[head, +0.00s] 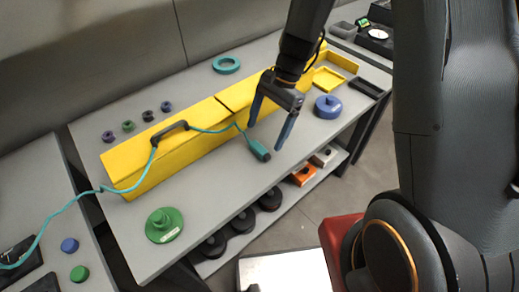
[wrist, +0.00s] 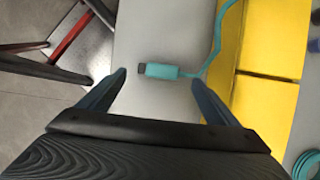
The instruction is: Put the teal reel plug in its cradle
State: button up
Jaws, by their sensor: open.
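The teal plug (head: 259,150) with a dark tip lies on the grey bench in front of the long yellow box (head: 170,150). Its teal cable runs up over the box and through a black handle (head: 170,129), then off to the left. My gripper (head: 267,134) is open above the bench, its fingers apart on either side of the plug in the picture. In the wrist view the plug (wrist: 162,71) shows between the fingertips (wrist: 160,78), lying crosswise, with nothing held. I cannot tell which thing is the cradle.
A green flanged piece (head: 164,225) stands at the bench's front left, a blue round piece (head: 328,106) at right. A teal ring (head: 226,64) and several small rings lie behind the box. A yellow tray (head: 328,80) is at the right.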

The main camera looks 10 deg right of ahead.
aim_at(261, 148)
jog(key=shift+d+p+x, duration=0.1)
jog(key=shift+p+x, duration=0.35)
jog(key=shift+x, duration=0.95)
jog(key=shift+d+p+x, duration=0.15)
jog(key=shift+p+x, duration=0.3)
jog(key=shift+x, duration=0.9)
jog(key=shift+s, duration=0.1)
jog(key=shift+c, duration=0.2)
jog(key=c, duration=1.3)
